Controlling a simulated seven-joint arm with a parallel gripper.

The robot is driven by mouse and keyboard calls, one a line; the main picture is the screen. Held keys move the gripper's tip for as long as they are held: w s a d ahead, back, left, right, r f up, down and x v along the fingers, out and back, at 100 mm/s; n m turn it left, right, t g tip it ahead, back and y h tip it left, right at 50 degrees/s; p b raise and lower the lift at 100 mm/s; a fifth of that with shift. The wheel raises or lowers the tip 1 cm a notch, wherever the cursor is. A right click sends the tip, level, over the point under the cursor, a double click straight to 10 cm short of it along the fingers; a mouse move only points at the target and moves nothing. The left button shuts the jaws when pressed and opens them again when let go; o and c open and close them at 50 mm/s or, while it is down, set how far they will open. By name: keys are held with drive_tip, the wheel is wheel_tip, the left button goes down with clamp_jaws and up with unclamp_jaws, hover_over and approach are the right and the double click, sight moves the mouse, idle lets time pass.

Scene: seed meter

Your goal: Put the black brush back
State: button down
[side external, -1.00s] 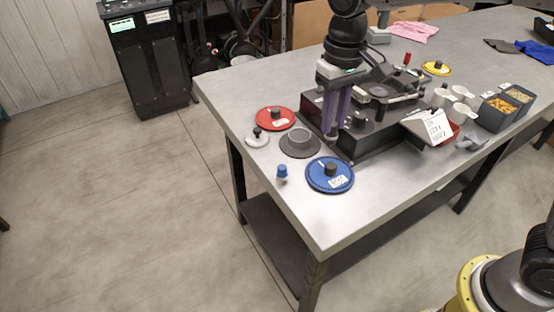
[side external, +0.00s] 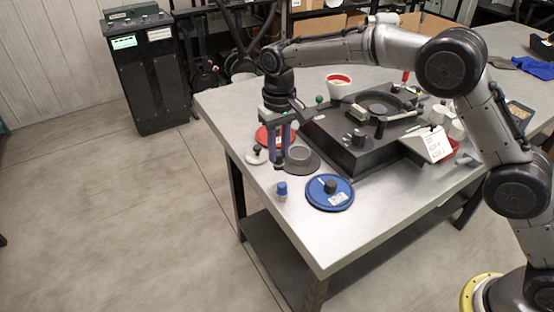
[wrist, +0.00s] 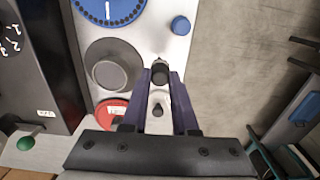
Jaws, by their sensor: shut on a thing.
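My gripper (side external: 279,158) is over the table's left part, fingers pointing down, beside the grey round dish (side external: 300,159). In the wrist view my gripper (wrist: 160,80) is shut on a small dark cylinder with a paler end, apparently the black brush (wrist: 160,68). Its bristles cannot be made out, and the fingers hide most of it. The grey dish (wrist: 113,66) lies just left of the fingertips there. I cannot tell whether the held piece touches the table.
A blue disc (side external: 323,203) and a small blue-capped piece (side external: 282,189) lie nearer the front edge. A red disc (side external: 263,138) and a white disc with a dark knob (side external: 254,157) lie behind and left. The black machine (side external: 345,149) stands right.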

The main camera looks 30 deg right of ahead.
drive_tip(key=shift+w+f, duration=0.2)
drive_tip(key=shift+w+a+f, duration=0.1)
drive_tip(key=shift+f, duration=1.55)
drive_tip(key=c, duration=0.7)
unclamp_jaws()
drive_tip(key=shift+f, duration=0.15)
wheel_tip(320, 180, up, 11)
drive_tip(key=shift+r, duration=0.65)
